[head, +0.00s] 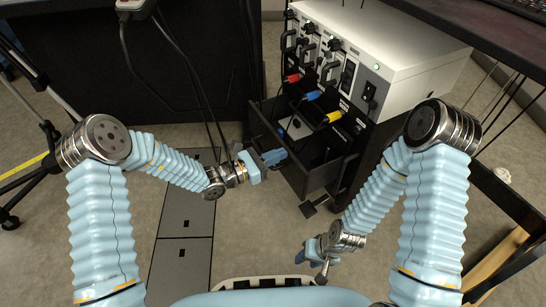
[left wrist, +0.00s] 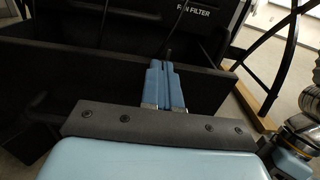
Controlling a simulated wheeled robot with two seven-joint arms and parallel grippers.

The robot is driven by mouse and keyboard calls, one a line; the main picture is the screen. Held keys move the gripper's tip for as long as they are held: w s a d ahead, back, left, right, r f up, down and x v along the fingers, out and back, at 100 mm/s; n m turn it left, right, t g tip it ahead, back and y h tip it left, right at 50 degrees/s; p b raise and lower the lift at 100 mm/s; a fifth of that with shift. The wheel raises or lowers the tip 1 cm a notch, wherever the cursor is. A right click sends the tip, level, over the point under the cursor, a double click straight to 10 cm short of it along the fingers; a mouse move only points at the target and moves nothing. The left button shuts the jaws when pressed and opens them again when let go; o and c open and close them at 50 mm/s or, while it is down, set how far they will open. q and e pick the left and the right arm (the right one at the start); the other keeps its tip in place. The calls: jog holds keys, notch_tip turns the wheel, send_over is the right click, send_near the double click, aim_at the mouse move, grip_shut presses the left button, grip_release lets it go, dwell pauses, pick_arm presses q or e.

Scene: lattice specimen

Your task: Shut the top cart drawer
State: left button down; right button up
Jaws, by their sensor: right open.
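The black cart drawer (head: 322,178) stands pulled out from the dark cart in the head view. In the left wrist view its front panel (left wrist: 60,75) runs across the picture, with the open inside behind it. My left gripper (head: 274,157) is at the outer side of the drawer front, near its top edge. In the left wrist view its two blue fingers (left wrist: 162,84) lie side by side, closed together, overlapping the panel's edge; whether they touch it is unclear. My right gripper (head: 312,254) is open and low in front of the cart, away from the drawer.
A white instrument box (head: 405,45) sits on the cart, with red, blue and yellow plugs (head: 312,95) at its front. A black tripod (head: 40,125) stands at left, a dark table (head: 515,190) at right. Grey floor panels (head: 182,262) lie below the left arm.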

pick_arm(q)
jog(key=b+x, duration=0.1)
jog(key=x, duration=0.9)
jog(key=shift+d, duration=0.3)
pick_arm(e)
jog(key=shift+w+d+f, duration=0.25)
jog(key=shift+d+f, duration=0.2)
jog(key=shift+f, duration=0.3)
pick_arm(q)
jog(key=shift+w, duration=0.15)
